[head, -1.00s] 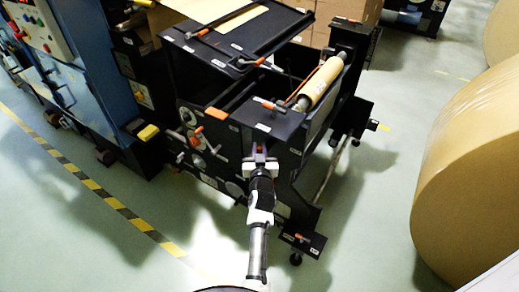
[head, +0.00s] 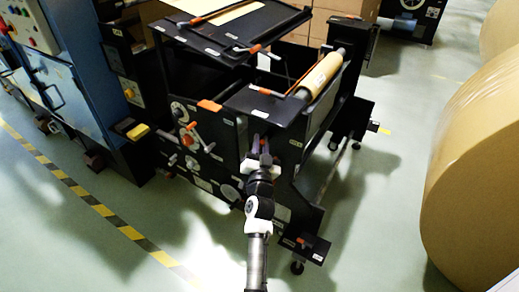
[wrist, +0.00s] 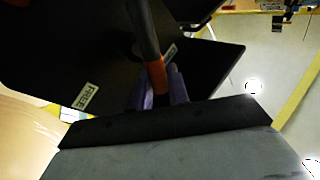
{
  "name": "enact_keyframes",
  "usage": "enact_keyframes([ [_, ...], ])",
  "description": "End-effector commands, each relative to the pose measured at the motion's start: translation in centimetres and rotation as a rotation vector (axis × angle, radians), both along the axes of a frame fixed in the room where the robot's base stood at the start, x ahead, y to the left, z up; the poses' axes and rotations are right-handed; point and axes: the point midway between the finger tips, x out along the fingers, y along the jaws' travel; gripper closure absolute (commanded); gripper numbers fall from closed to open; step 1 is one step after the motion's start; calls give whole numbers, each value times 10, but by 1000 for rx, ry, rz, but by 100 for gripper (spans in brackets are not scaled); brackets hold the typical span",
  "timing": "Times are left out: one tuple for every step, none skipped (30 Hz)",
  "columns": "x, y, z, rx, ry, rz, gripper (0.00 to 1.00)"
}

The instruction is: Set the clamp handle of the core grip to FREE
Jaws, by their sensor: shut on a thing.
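My gripper (head: 262,152) is at the front of the dark machine frame, below its upper black plate, in the head view. In the wrist view my gripper (wrist: 160,92) is shut on the orange end of the clamp handle (wrist: 156,76), a dark lever that runs up to the top edge. A white label reading FREE (wrist: 85,98) is on the black plate left of the lever. A second pale label (wrist: 169,53), too small to read, is just right of the lever, near the fingers. In the head view the held handle is mostly hidden by the fingers.
Other orange-ended handles are close by, including one on the front panel (head: 193,133). A brown core (head: 325,75) lies at the upper right of the machine. A large kraft roll (head: 475,185) stands on the right. The floor between is clear.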

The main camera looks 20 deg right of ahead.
Motion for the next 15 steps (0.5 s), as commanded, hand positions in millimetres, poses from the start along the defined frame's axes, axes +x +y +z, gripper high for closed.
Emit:
enact_keyframes([
  [0, -1, -1, 10, -16, -1, 100],
  [0, -1, -1, 16, -23, -1, 100],
  [-1, -2, -1, 23, -32, -1, 100],
  [-1, -2, -1, 28, -39, -1, 100],
  [-1, -2, -1, 33, -44, -2, 100],
  [-1, -2, -1, 38, -51, -2, 100],
  [-2, -3, -1, 43, -57, -2, 100],
  [-2, -3, -1, 47, -63, -2, 100],
  [-2, -3, -1, 51, -69, -2, 100],
  [-2, -3, -1, 56, -75, -2, 100],
  [-2, -3, -1, 59, -79, -2, 100],
  [-2, -3, -1, 65, -85, -1, 100],
  [-2, -3, -1, 68, -91, -1, 100],
  [-2, -2, -1, 72, -95, 0, 100],
  [-2, -2, -1, 77, -103, 1, 100],
])
